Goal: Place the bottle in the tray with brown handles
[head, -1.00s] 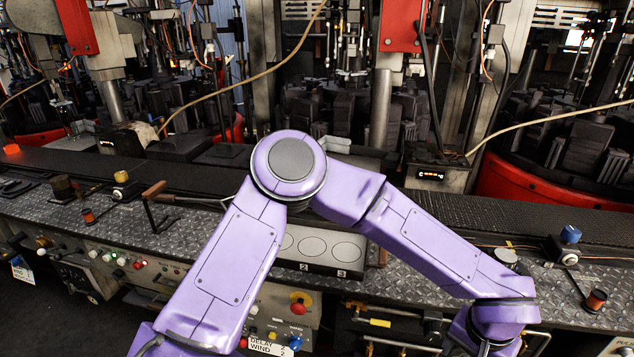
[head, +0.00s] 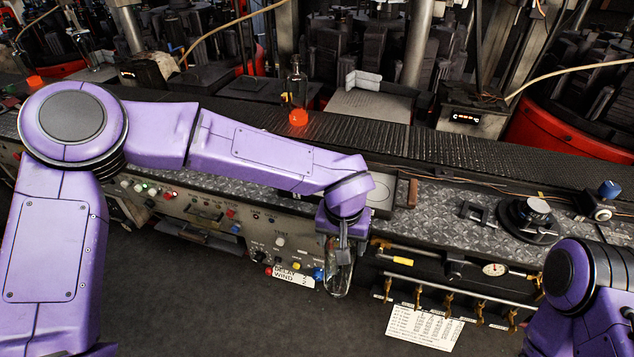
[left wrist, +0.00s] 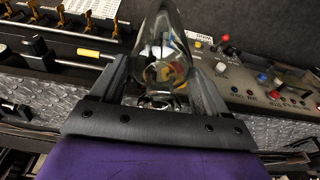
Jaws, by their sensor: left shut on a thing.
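My left gripper (head: 343,240) is shut on a clear glass bottle (head: 340,272). The bottle hangs in front of the machine's front panel, below the ledge. In the left wrist view the bottle (left wrist: 163,50) is between the two fingers. The tray with brown handles (head: 382,193) lies on the ledge just behind and right of my left wrist. My left forearm hides most of it; one printed circle and the right brown handle (head: 413,193) show. My right arm shows at the lower right, but its gripper is out of view.
A round black fixture (head: 530,218) and a blue-knobbed block (head: 602,203) are on the ledge to the right. Pipes and brass valves (head: 447,300) run below the ledge. Open floor lies in front.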

